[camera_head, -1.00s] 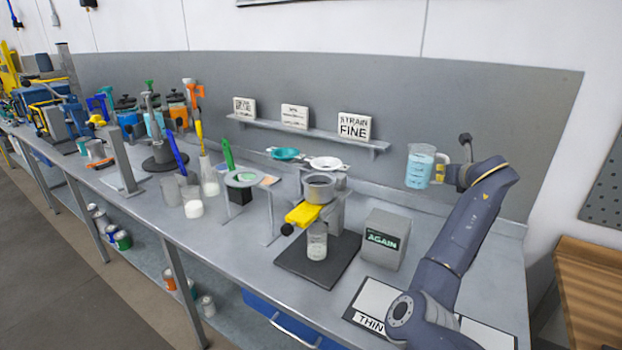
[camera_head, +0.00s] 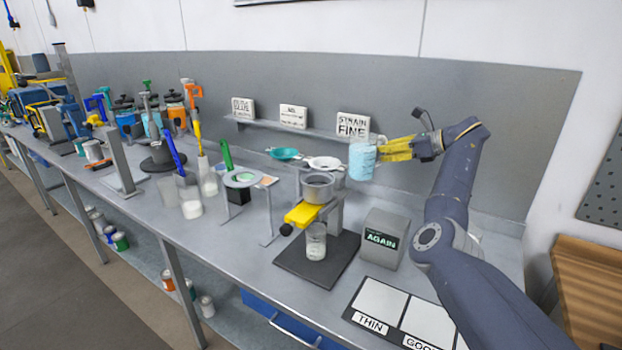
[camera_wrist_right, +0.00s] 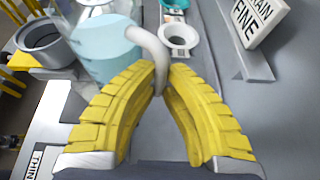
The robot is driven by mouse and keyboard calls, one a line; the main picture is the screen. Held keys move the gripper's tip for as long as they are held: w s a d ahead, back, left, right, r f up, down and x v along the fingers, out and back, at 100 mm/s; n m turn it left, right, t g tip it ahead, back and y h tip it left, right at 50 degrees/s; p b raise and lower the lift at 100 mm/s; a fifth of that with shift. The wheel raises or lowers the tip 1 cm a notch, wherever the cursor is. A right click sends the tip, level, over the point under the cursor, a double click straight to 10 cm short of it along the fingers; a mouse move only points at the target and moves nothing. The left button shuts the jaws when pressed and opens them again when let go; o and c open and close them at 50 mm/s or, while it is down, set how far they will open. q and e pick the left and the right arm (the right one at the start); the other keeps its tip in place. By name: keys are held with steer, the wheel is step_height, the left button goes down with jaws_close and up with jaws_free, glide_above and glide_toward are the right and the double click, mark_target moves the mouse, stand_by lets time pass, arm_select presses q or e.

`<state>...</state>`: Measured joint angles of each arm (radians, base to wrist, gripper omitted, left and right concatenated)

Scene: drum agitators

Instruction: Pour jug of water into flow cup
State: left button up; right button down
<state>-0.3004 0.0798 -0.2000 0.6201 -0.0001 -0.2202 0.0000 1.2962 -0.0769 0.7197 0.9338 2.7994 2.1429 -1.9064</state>
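A clear jug of pale blue water (camera_head: 362,161) is held in the air above the bench. My right gripper (camera_head: 384,149) is shut on its handle with yellow fingers. In the right wrist view the fingers (camera_wrist_right: 160,88) close on the white handle, and the jug (camera_wrist_right: 104,45) shows beyond them. The flow cup (camera_head: 318,187) is a grey metal cup on a stand, lower and to the left of the jug. It also shows at the left of the right wrist view (camera_wrist_right: 40,38). A glass beaker (camera_head: 316,240) stands below the cup. My left gripper is not in view.
A yellow part (camera_head: 302,214) sits at the front of the cup's stand. A grey box reading AGAIN (camera_head: 384,238) stands to the right. White and teal strainers (camera_head: 325,163) lie behind the cup. A shelf with small signs (camera_head: 310,128) runs along the back wall.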

mark_target(377, 141)
steer(key=shift+a+r+n+g, duration=0.2)
steer(key=shift+r+n+g, duration=0.2)
steer(key=shift+r, duration=0.05)
steer(key=shift+s+y, duration=0.1)
steer(key=shift+y, duration=0.2)
steer(key=shift+g, duration=0.3)
steer(key=shift+s+n, duration=0.15)
steer(key=shift+n, duration=0.25)
steer(key=shift+s+a+r+n+t+h+p, duration=0.3)
steer(key=shift+s+a+r+n+h+p, duration=0.1)
steer(key=shift+a+r+n+h, duration=0.35)
steer(key=shift+s+a+r+n+t+h+p, duration=0.35)
steer(key=shift+a+r+n+h, duration=0.2)
steer(key=shift+a+r+h, duration=0.35)
steer(key=shift+d+p, duration=0.15)
steer(key=shift+p, duration=0.15)
steer(key=shift+s+h+p, duration=0.1)
steer(key=shift+h+p, duration=0.15)
steer(key=shift+p, duration=0.05)
steer(key=shift+s+a+r+n+t+h+p, duration=0.25)
steer(key=shift+a+p, duration=0.2)
steer(key=shift+p, duration=0.85)
steer(key=shift+s+a+r+n+h+p, duration=0.1)
steer(key=shift+s+a+n+h+p, duration=0.25)
steer(key=shift+p, duration=0.9)
